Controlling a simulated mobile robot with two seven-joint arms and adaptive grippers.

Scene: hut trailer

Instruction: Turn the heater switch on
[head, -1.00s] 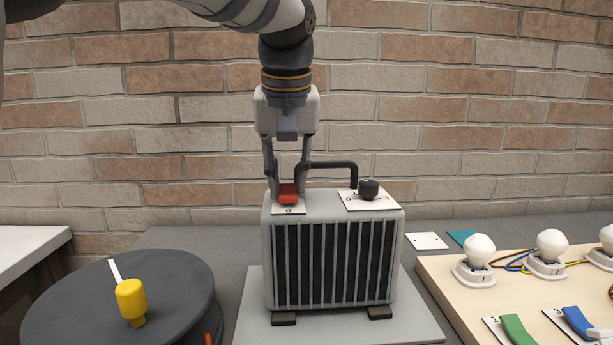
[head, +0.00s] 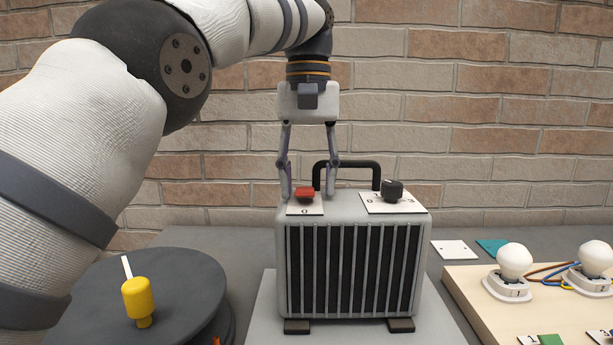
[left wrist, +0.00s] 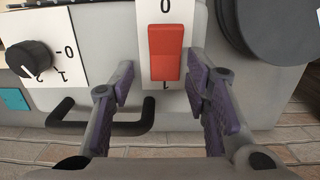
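The grey heater (head: 296,262) stands upright in the middle of the head view. On its top left is a red rocker switch (head: 304,193) on a white plate with 0 at the front edge. In the left wrist view the switch (left wrist: 166,53) sits between a 0 and a partly covered 1. My left gripper (head: 310,190) is open above the heater top, pointing down. In the wrist view its two purple-padded fingers (left wrist: 163,92) are apart, on either side of the switch's 1 end, holding nothing. I cannot tell whether they touch it. My right gripper is not in view.
A black knob (head: 392,190) and a black handle (head: 346,163) are on the heater top, right of the switch. A dark round table (head: 180,280) with a yellow object (head: 137,300) stands left. A wooden board (head: 463,292) with bulbs stands right. A brick wall is behind.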

